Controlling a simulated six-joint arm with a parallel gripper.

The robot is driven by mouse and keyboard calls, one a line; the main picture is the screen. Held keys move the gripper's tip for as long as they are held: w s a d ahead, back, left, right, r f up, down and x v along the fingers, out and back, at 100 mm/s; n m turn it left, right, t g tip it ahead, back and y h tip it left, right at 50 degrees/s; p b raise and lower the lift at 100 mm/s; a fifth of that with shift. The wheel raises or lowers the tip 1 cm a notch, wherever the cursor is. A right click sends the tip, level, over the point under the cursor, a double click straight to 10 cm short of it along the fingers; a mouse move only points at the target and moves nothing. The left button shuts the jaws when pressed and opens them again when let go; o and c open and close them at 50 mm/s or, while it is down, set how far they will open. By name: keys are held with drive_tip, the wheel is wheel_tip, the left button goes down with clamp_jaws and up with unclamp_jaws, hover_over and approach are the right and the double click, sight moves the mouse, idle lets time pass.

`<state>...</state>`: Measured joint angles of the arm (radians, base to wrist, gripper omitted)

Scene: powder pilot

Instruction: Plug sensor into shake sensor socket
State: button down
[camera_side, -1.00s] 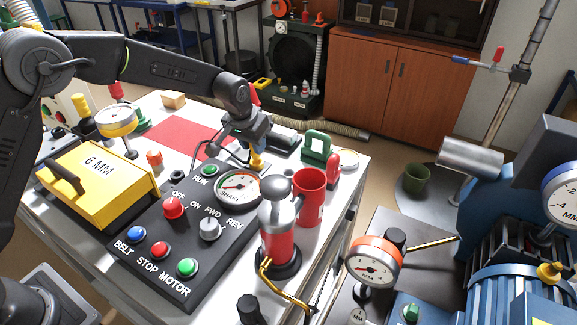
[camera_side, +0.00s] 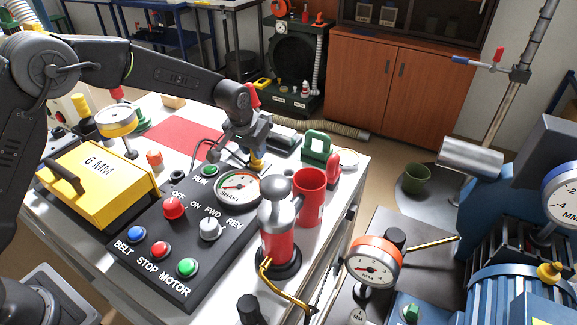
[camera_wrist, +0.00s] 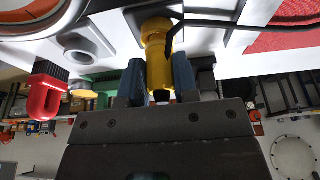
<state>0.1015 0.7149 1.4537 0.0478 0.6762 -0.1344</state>
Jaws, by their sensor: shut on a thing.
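My gripper (camera_side: 254,158) is shut on the yellow sensor (camera_side: 257,164), just behind the round SHAKE gauge (camera_side: 238,188) on the black control panel (camera_side: 150,238). In the wrist view the sensor (camera_wrist: 158,58) sits upright between the two blue-grey fingers, and a black cable (camera_wrist: 215,24) runs from it to the right.
A red mug (camera_side: 310,195) and a red-and-grey pump (camera_side: 278,225) stand right of the panel. A green block (camera_side: 317,146) and red clip (camera_side: 333,167) lie behind. A yellow 6 MM case (camera_side: 97,182) is at left. A red mat (camera_side: 178,137) lies flat behind.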

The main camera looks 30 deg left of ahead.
drive_tip(key=shift+f, duration=0.5)
drive_tip(key=c, duration=0.8)
unclamp_jaws()
drive_tip(key=shift+c, duration=1.4)
drive_tip(key=shift+r, duration=0.1)
drive_tip(key=shift+r, duration=3.5)
